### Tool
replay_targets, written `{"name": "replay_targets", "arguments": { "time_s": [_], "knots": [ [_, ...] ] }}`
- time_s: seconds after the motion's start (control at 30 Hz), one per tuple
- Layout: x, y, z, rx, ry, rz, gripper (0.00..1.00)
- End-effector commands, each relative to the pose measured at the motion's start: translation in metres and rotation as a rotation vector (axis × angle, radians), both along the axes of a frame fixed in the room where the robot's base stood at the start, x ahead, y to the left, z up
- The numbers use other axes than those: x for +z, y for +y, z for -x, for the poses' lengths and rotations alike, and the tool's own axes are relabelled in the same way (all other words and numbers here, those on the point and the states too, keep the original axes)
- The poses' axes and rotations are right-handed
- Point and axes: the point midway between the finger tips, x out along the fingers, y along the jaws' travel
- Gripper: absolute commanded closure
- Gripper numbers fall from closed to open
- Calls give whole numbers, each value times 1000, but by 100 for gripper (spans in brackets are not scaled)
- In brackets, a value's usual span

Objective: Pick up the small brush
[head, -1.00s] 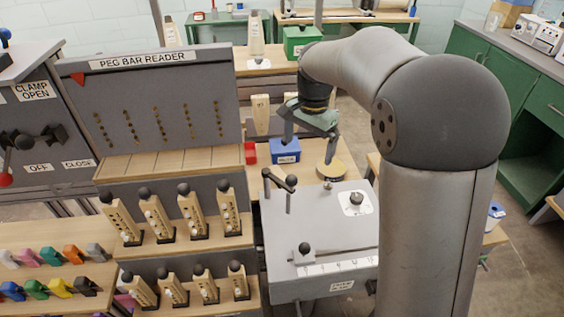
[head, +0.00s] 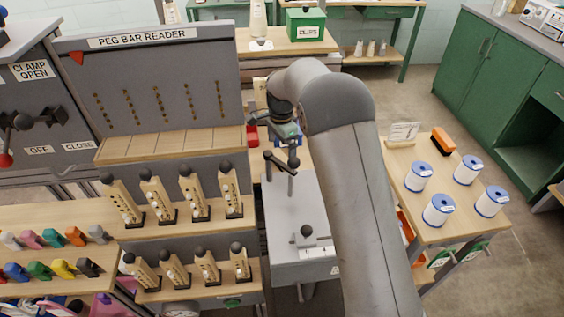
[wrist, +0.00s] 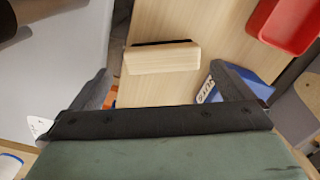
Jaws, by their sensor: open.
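A small wooden block with a dark strip along its far edge, which looks like the small brush (wrist: 162,58), lies on a light wooden surface (wrist: 155,92) in the wrist view. My gripper (wrist: 160,72) is open and empty, with its two fingers apart to the left and right of the block's near side. The block is beyond the palm, and I cannot tell the height gap. In the head view my gripper (head: 288,138) is partly hidden by my arm, and I cannot make out this block there.
A red tray (wrist: 285,24) and a blue labelled box (wrist: 243,88) stand right of the block. A grey surface (wrist: 62,65) is at left.

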Motion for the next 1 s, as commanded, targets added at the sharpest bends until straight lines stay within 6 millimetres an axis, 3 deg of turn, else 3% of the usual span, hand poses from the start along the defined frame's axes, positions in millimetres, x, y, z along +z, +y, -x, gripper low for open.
{"name": "replay_targets", "arguments": {
  "time_s": [0.27, 0.6, 0.8, 0.83, 0.93, 1.0],
  "knots": [
    [-17, -1, -1, 0, 0, 0, 0],
    [-61, -3, -4, 0, 1, 1, 0],
    [-62, -2, -5, 0, -1, -1, 0],
    [-62, -2, -5, 0, -1, -1, 3],
    [-62, -2, -5, 0, -1, -1, 31],
    [-62, -2, -5, 0, -1, -1, 33]
  ]
}}
